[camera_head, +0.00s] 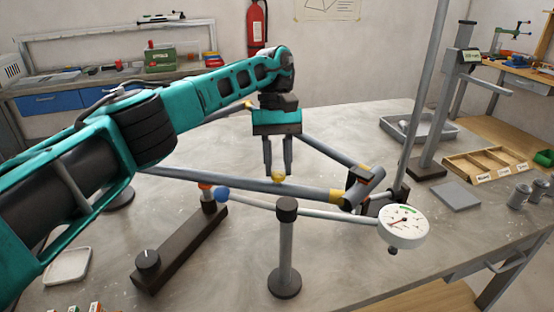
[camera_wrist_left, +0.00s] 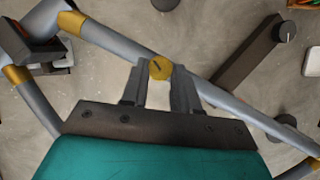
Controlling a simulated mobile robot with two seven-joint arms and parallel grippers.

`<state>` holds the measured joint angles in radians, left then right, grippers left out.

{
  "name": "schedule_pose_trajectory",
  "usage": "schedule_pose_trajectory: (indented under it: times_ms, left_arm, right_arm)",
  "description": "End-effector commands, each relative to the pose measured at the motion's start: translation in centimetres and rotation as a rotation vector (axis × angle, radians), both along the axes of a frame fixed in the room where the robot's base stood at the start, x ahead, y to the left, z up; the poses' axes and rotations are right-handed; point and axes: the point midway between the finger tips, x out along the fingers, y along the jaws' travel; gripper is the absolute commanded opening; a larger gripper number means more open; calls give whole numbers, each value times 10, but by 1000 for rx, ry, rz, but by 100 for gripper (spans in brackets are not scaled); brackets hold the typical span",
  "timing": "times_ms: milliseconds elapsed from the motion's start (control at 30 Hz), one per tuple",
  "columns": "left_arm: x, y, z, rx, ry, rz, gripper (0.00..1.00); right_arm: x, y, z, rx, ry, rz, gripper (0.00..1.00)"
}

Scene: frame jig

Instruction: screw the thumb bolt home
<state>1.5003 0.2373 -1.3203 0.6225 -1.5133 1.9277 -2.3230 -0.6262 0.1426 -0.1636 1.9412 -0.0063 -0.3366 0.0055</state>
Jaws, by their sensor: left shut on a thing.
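The thumb bolt shows its round yellow head (camera_head: 278,177) on the upper side of a grey frame tube (camera_head: 240,186). In the left wrist view the bolt head (camera_wrist_left: 160,67) has a dark slot line across it. My left gripper (camera_head: 278,170) points down over the tube, and its two fingers are shut on the bolt head. The wrist view also shows the fingertips (camera_wrist_left: 160,75) on either side of the head. The bolt's shank is hidden, so I cannot tell how deep it sits. My right gripper is in neither view.
A dial gauge (camera_head: 403,226) sits at the tube's right. A dark post (camera_head: 286,245) stands in front, and a dark bar with a knob (camera_head: 180,250) lies to the left. A wooden divided tray (camera_head: 485,163) and a grey plate (camera_head: 456,196) are at the right.

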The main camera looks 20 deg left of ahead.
Motion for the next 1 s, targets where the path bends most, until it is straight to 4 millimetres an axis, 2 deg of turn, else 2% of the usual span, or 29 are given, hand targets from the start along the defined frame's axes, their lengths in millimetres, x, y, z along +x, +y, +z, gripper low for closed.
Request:
schedule_pose_trajectory:
  times_ms: [633,667,900,1000]
  left_arm:
    - [1,0,3,-2,-5,-51,0]
    - [1,0,3,-2,-5,-51,32]
    - [1,0,2,-1,-3,-51,55]
    - [1,0,1,-1,-3,-50,56]
  right_arm:
    - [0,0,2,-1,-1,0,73]
    - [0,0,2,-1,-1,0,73]
    - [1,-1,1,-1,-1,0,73]
    - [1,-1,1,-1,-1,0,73]
